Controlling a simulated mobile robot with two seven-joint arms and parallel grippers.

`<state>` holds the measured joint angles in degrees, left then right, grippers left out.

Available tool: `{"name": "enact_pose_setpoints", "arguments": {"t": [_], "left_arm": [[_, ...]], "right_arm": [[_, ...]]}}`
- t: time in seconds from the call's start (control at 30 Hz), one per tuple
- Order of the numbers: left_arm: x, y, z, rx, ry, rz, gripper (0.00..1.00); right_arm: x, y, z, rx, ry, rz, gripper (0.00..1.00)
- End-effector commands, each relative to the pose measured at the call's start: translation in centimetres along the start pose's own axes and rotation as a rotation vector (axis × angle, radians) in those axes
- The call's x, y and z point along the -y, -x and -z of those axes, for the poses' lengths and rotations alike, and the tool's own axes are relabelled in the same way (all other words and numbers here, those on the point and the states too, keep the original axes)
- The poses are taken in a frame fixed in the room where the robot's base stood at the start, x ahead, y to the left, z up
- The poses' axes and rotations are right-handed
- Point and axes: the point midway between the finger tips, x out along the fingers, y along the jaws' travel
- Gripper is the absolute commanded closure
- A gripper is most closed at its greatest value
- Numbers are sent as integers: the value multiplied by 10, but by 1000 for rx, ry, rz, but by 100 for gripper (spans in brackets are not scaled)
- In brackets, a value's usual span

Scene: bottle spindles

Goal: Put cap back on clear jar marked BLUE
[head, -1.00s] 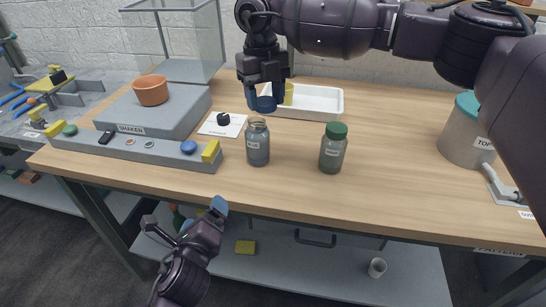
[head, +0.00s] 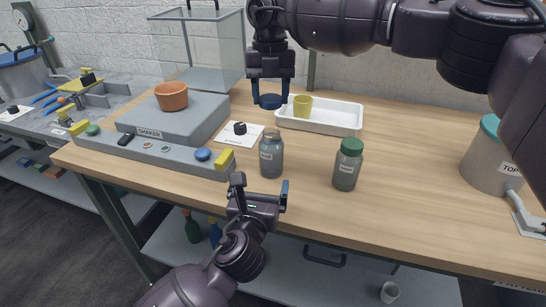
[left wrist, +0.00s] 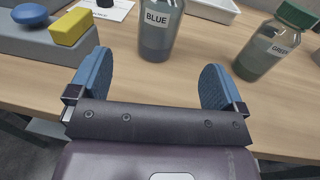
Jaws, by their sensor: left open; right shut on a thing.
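The clear jar marked BLUE (head: 271,156) stands upright and uncapped on the table; its label also reads in the left wrist view (left wrist: 158,28). My right gripper (head: 270,92) is shut on a blue cap (head: 270,102) and holds it in the air above and behind the jar, apart from it. My left gripper (head: 258,190) is open and empty at the table's front edge. In the left wrist view its blue fingers (left wrist: 152,85) are spread, with the BLUE jar just ahead between them. The jar's mouth is cut off in that view.
A green-capped jar marked GREEN (head: 347,164) stands to the right. Behind are a white tray (head: 340,124) with a yellow cup (head: 302,106) and a white card (head: 238,134) with a black knob. A grey shaker (head: 178,120) and its panel fill the left.

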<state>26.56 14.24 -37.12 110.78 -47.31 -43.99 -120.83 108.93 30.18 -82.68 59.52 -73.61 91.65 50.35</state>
Motion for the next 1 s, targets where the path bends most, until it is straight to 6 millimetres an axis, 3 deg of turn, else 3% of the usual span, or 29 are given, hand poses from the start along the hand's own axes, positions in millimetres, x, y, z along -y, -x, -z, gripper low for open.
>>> {"name": "enact_pose_setpoints", "arguments": {"t": [0.27,1.0], "left_arm": [[0,-8,0,0,2,-1,4],[0,-111,1,-1,3,-1,4]], "right_arm": [[1,-1,0,-2,0,0,70],[1,-1,0,-2,1,0,70]]}}
